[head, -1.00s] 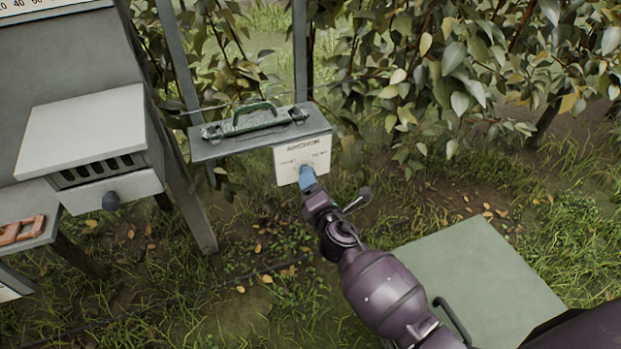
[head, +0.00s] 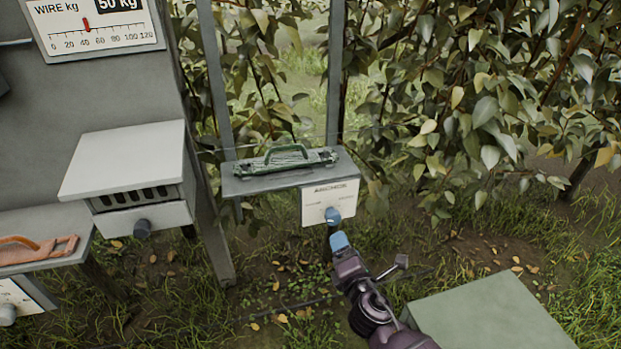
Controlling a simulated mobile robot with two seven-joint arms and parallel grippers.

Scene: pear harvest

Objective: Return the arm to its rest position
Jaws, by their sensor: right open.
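My right gripper (head: 340,242) comes in from the lower right, with a light blue fingertip and dark purple body. It is open and empty. The panel is on the front of a small grey shelf (head: 240,186). My left arm and gripper are not in view.
A green-handled tool (head: 287,160) lies on the shelf. At left stand a white-topped box (head: 120,158) with a dark knob, an orange-handled tool (head: 38,250) and a wire gauge board (head: 95,25). A green flat surface (head: 490,315) lies lower right. Leafy trees fill the back.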

